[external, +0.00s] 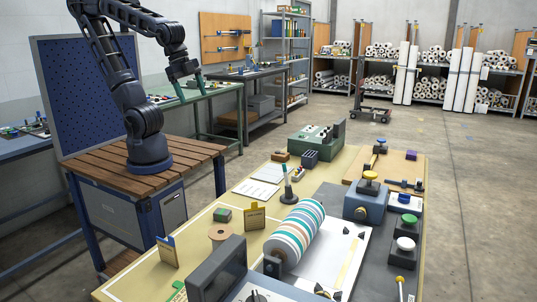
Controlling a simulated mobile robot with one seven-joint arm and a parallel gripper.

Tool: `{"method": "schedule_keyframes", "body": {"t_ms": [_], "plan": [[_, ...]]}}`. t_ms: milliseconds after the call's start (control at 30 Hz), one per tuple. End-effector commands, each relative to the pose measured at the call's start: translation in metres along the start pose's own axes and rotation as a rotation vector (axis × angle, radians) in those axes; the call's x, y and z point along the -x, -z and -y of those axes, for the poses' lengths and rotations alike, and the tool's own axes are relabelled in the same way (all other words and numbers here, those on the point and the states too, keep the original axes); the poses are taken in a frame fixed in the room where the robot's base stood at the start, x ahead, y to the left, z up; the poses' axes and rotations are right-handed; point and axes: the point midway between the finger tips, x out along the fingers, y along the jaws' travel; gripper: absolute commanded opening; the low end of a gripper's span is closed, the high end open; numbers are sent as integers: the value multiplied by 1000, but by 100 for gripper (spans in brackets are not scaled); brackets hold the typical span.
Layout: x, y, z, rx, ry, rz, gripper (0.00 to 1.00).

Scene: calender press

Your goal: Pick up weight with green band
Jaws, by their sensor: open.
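My gripper (192,88) has teal fingers, spread apart and empty. It hangs in the air at the upper left, far from the yellow worktable (238,194). No weight with a green band can be told for certain at this size. A small dark block with a green top (222,215) lies on the left part of the worktable. A dark piece with a green round top (409,219) stands at the right edge, behind a similar dark piece with a white top (405,244). My gripper touches none of these.
A striped roller (298,228) lies across the table's middle, with a dark panel (217,272) in front. A blue block with a yellow knob (366,203) stands right of it. A green box (316,141) stands at the back. Upright tan cards (255,216) stand near the green-topped block.

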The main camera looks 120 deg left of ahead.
Motion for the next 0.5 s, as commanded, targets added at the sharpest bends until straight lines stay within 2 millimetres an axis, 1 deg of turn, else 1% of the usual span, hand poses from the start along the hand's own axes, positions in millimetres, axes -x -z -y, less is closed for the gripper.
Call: {"method": "schedule_keyframes", "body": {"t_ms": [33,200,500], "plan": [[-11,7,0,-34,2,21,73],[-43,30,-4,-170,-3,66,73],[-107,61,-14,-406,-64,125,73]]}}
